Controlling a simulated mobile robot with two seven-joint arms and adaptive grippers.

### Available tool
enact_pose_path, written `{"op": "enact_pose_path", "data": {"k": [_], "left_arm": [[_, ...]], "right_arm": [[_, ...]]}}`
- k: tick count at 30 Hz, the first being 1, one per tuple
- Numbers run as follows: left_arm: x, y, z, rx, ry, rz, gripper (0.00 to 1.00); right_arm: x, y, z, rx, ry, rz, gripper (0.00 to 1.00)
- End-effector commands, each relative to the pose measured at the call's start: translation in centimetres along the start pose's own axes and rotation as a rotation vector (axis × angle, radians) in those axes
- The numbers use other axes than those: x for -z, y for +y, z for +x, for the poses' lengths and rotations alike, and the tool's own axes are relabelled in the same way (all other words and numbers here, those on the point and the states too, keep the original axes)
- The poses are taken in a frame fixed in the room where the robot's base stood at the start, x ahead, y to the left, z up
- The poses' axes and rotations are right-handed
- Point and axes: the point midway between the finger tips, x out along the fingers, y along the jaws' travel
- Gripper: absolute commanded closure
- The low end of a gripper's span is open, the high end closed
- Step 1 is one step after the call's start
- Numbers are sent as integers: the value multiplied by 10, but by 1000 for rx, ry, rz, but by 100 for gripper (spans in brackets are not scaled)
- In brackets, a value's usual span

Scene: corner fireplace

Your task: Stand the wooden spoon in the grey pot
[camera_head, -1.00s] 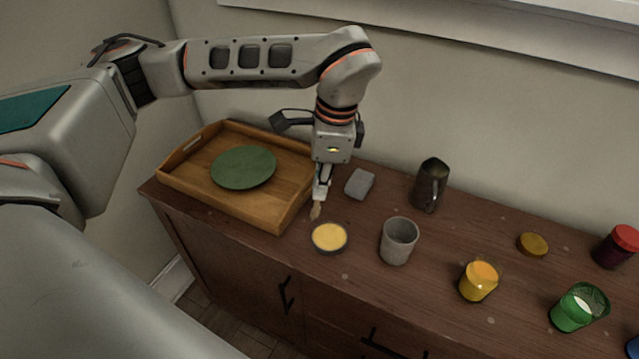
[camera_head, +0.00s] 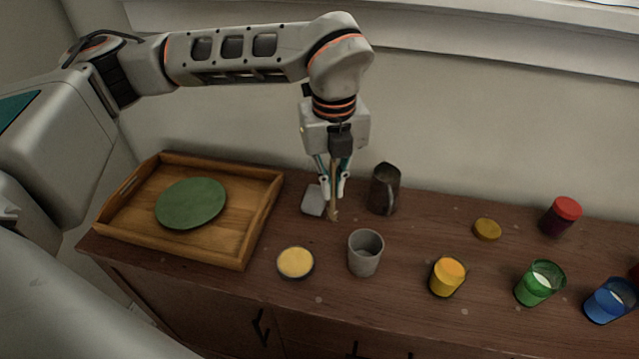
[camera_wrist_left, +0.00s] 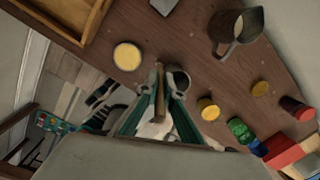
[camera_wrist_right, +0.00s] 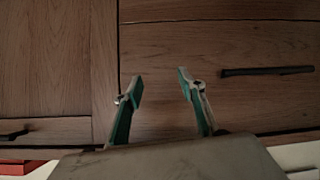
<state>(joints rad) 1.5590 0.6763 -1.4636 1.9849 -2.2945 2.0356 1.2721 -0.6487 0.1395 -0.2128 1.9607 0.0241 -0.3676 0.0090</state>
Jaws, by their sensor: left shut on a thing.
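The grey pot (camera_head: 365,254) stands upright on the sideboard; it also shows in the left wrist view (camera_wrist_left: 181,76), partly behind the fingers. My left gripper (camera_head: 333,188) is shut on the wooden spoon (camera_head: 333,205), which hangs roughly upright, behind and left of the pot and apart from it in the head view. In the left wrist view the spoon (camera_wrist_left: 159,95) lies between the fingertips, left of the pot. My right gripper (camera_wrist_right: 159,90) is open and empty in front of the sideboard's drawers.
A wooden tray (camera_head: 262,205) with a green plate (camera_head: 191,203) stands at left. A yellow-topped dish (camera_head: 295,262), a grey block (camera_head: 313,200) and a dark pitcher (camera_head: 385,190) are near the pot. Yellow (camera_head: 447,276), green (camera_head: 539,284) and blue (camera_head: 609,300) cups stand at right.

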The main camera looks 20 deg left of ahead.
Motion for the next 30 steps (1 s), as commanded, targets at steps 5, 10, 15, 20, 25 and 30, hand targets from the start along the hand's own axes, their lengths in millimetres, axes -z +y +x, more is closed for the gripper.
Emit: {"op": "enact_pose_path", "data": {"k": [5, 10, 15, 20, 25, 30], "left_arm": [[8, -14, -12, 15, 19, 339, 100], [15, -26, -20, 24, 38, 660, 100], [23, -38, -29, 31, 53, 978, 100], [30, -49, -37, 33, 65, 1276, 100], [38, -59, -45, 34, 72, 1558, 100], [42, -65, -50, 34, 74, 1745, 100]], "right_arm": [[5, 1, -3, -1, 1, -1, 60], [8, 2, -5, -1, 2, -1, 60], [12, 2, -7, -1, 2, -1, 60], [15, 3, -9, -1, 3, -1, 60], [18, 3, -11, -1, 4, -1, 60], [20, 4, -12, -1, 4, -1, 60]]}}
